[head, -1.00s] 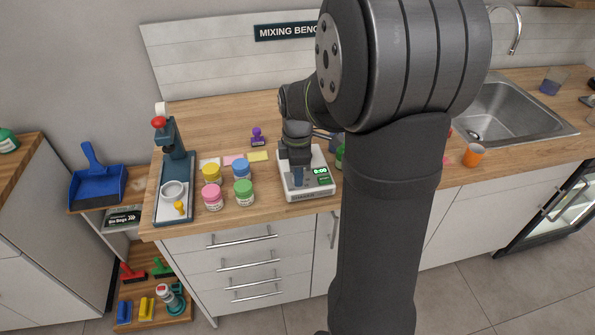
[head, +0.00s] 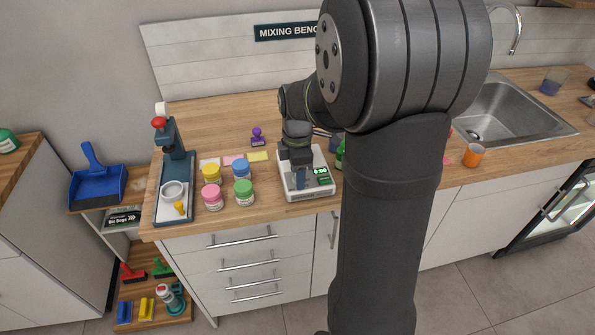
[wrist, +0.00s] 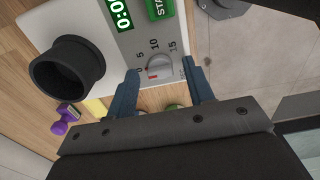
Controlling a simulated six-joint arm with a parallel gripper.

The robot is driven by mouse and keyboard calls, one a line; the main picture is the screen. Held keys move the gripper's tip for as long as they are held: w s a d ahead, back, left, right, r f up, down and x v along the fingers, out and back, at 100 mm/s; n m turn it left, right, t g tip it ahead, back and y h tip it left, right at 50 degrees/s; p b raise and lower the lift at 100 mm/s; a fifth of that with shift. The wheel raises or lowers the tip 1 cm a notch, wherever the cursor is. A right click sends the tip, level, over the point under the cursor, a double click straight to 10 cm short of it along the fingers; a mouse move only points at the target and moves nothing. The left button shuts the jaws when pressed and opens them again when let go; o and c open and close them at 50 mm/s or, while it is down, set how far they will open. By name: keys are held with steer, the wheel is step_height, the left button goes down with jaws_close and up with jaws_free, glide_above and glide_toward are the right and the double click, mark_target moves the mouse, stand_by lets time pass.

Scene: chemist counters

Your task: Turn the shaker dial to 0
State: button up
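The shaker (head: 310,190) is a white machine with a grey panel on the wooden counter. Its grey dial (wrist: 160,66) has a small red mark at its lower left, on the side of the 0 label; the exact setting is hard to read. The labels 0, 5, 10 and 15 curve around the dial. My gripper (wrist: 162,88) is open, its blue fingers apart on either side of the dial with visible gaps, and it holds nothing. In the head view my gripper (head: 301,180) hangs over the shaker's front and hides the dial.
The shaker's green display (wrist: 119,14) reads 0:00, beside a green start button (wrist: 160,8). A black round cup (wrist: 68,66) stands up from the shaker. Pink (head: 212,197) and green (head: 244,193) jars stand left of it. A purple stamp (head: 257,137) is behind.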

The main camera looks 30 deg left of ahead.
step_height(320, 180, up, 17)
steer(key=shift+r, duration=0.2)
stand_by(0.5)
stand_by(0.4)
step_height(320, 180, down, 18)
steer(key=shift+r, duration=0.25)
stand_by(0.3)
steer(key=shift+r, duration=0.1)
